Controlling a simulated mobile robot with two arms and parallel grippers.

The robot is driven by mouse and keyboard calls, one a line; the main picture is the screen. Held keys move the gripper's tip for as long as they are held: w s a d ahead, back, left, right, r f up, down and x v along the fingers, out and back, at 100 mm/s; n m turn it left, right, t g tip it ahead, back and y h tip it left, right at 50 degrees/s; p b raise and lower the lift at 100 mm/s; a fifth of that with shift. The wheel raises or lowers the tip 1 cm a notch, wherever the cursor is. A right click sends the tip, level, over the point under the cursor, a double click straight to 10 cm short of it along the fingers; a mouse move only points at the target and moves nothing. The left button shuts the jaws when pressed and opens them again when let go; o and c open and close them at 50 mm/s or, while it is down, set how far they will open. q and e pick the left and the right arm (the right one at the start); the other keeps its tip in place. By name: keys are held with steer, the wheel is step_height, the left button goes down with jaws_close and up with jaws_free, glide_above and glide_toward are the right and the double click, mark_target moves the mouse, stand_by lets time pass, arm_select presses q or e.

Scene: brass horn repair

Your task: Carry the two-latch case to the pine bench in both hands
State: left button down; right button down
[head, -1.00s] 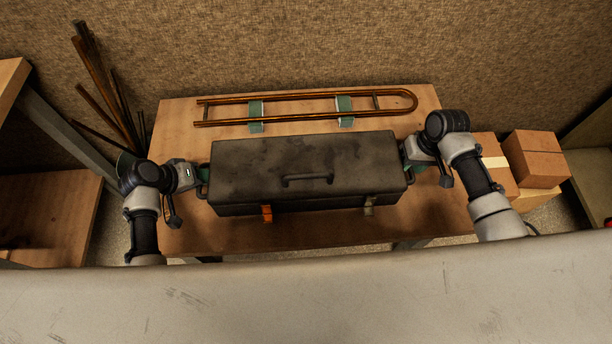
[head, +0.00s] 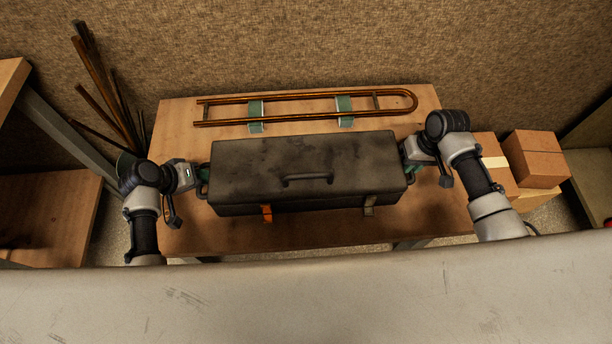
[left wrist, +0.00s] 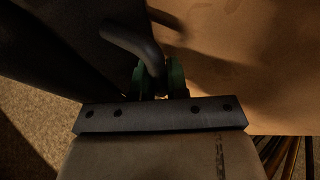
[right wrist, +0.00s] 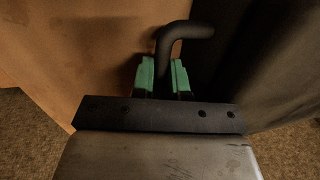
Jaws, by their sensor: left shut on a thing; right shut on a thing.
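The dark, scuffed two-latch case (head: 330,155) is closed and lies level across the pine bench (head: 290,235). Whether it rests on the top or hangs just above it, I cannot tell. Its front has an orange latch (head: 266,213) and a dull tan latch (head: 369,205). My left gripper (head: 203,176) is shut on the left side handle, a dark bent bar (left wrist: 132,43) in the left wrist view. My right gripper (head: 409,155) is shut on the right side handle, which shows between green fingers in the right wrist view (right wrist: 185,30).
A long copper U-shaped tube (head: 310,97) lies on green-lined supports at the bench's back, behind the case. Metal rods (head: 97,80) lean at the left. Cardboard boxes (head: 535,158) stand at the right. Bare bench top shows in front of the case.

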arm_select(q)
steer(key=shift+r, duration=0.15)
arm_select(e)
steer(key=shift+w+r, duration=0.1)
steer(key=shift+r, duration=0.05)
stand_by(0.5)
